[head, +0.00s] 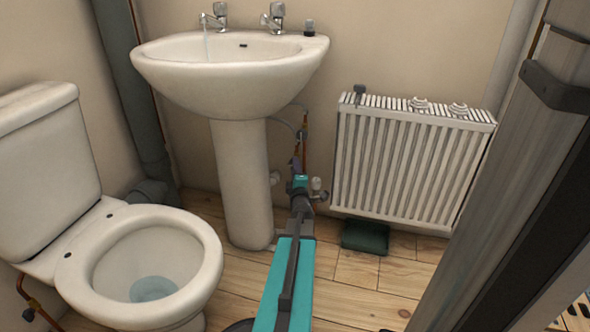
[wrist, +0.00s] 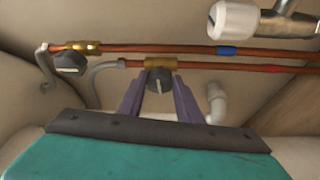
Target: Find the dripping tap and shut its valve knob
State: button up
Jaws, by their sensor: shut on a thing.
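In the head view, the left tap (head: 214,17) on the basin has a thin stream of water under its spout. The right tap (head: 273,18) shows no water. My gripper (head: 297,166) is low, right of the pedestal, by the copper pipes. In the wrist view, my gripper (wrist: 160,84) is shut on a dark round valve knob (wrist: 159,80) with a pale mark. That knob sits below a brass valve body on the lower copper pipe, which bears a red band (wrist: 273,69). A second dark knob (wrist: 70,63) is at left on the upper pipe, which has a blue band (wrist: 228,51).
A radiator (head: 410,160) is right of my arm, with a white-capped valve (wrist: 232,19) near the pipes. The pedestal (head: 241,185) and toilet (head: 150,265) stand left. A dark green box (head: 366,237) lies on the floor under the radiator.

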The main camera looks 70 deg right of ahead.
jog(key=shift+f+m+h, duration=0.1)
jog(key=shift+m+h, duration=0.2)
jog(key=shift+m, duration=0.4)
jog(key=o, duration=1.1)
jog(key=shift+c, duration=0.2)
jog(key=shift+a, duration=0.1)
jog(key=p+v, duration=0.5)
jog(key=v, duration=0.8)
jog(key=shift+a, duration=0.3)
jog(key=shift+s, duration=0.3)
